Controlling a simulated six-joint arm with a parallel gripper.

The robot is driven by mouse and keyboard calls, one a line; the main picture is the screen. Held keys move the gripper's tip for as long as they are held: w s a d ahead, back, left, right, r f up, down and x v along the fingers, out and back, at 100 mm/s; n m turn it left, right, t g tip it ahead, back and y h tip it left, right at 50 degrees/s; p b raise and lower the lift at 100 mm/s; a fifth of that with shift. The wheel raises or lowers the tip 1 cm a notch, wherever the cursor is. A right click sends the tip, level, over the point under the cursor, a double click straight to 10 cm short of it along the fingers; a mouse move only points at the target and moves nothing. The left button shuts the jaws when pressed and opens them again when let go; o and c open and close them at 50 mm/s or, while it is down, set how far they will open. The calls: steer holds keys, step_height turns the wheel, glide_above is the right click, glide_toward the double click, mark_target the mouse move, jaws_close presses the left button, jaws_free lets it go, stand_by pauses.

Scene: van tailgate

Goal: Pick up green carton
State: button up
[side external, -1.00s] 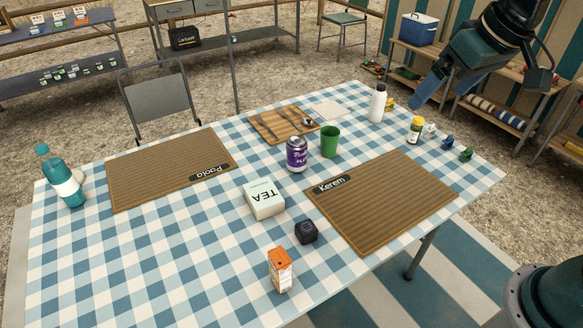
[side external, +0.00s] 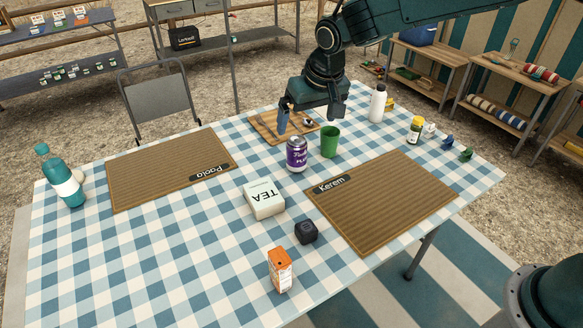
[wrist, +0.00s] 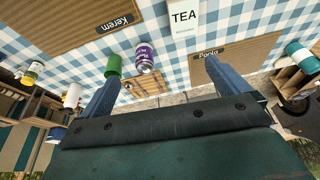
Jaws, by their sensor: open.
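I see no plainly green carton. The cartons in view are an orange and white one (side external: 280,270) standing near the table's front edge and a pale tea box (side external: 264,199) lying at mid-table. The tea box also shows in the wrist view (wrist: 184,20). A green cup (side external: 330,142) stands right of a purple can (side external: 297,155). My gripper (side external: 309,117) is open and empty, above the wooden board behind the can and cup. In the wrist view, the can (wrist: 146,58) and cup (wrist: 113,66) show near my open fingers (wrist: 160,72).
Two brown placemats lie on the checked table, Paola (side external: 165,170) at left and Kerem (side external: 385,200) at right. A teal bottle (side external: 65,180), white bottle (side external: 377,103), yellow-labelled jar (side external: 415,130) and dark cube (side external: 306,231) stand around. The front left of the table is clear.

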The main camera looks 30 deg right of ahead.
glide_toward(264, 194)
steer(key=shift+x, duration=2.6)
steer(key=shift+w+a, duration=0.15)
steer(key=shift+w, duration=0.05)
steer(key=shift+x, duration=2.5)
steer(key=shift+s, duration=0.15)
steer(key=shift+c, duration=0.4)
steer(key=c, duration=0.9)
